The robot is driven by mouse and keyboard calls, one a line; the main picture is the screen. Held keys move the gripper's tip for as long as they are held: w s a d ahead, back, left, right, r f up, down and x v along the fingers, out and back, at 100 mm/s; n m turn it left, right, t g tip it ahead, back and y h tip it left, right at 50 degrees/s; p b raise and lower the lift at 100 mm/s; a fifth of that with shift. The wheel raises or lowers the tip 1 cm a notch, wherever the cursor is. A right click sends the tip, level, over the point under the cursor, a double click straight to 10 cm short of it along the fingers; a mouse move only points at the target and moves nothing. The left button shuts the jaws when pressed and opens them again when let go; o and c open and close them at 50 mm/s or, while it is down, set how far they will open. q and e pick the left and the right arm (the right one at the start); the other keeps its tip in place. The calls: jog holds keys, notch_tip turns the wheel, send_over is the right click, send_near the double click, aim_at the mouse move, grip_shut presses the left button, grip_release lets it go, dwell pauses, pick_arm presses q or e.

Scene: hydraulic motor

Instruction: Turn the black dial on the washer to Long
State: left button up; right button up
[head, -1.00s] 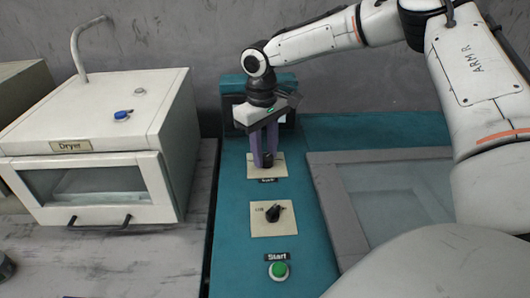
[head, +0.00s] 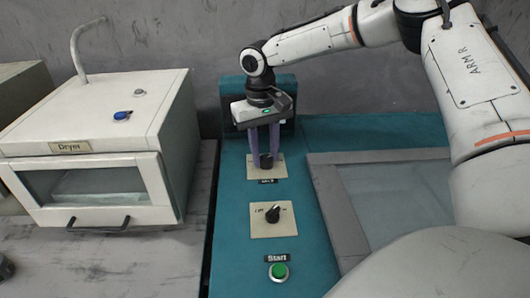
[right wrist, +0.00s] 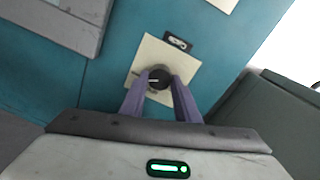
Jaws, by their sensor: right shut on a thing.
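The washer (head: 233,240) is the teal machine in the middle of the head view. Its upper black dial (head: 266,161) sits on a cream plate, and it also shows in the right wrist view (right wrist: 159,78) with a light pointer line. My right gripper (head: 265,157) points down with its purple fingers shut on this dial, one finger on each side. A second black dial (head: 273,214) on a lower cream plate (head: 261,231) is free. The dial markings are too small to read. My left gripper is not in view.
A green Start button (head: 279,271) is below the lower dial. A grey-framed glass lid (head: 331,213) lies to the right on the washer. A white dryer (head: 170,110) with a blue knob (head: 122,115) stands at left. A dark box stands behind the upper dial.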

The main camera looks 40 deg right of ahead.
aim_at(263, 158)
jog(key=shift+r, duration=0.1)
jog(key=o, duration=1)
jog(key=shift+o, duration=0.2)
notch_tip(263, 158, up, 10)
jog(key=shift+a, duration=0.25)
jog(key=shift+w+r, duration=0.1)
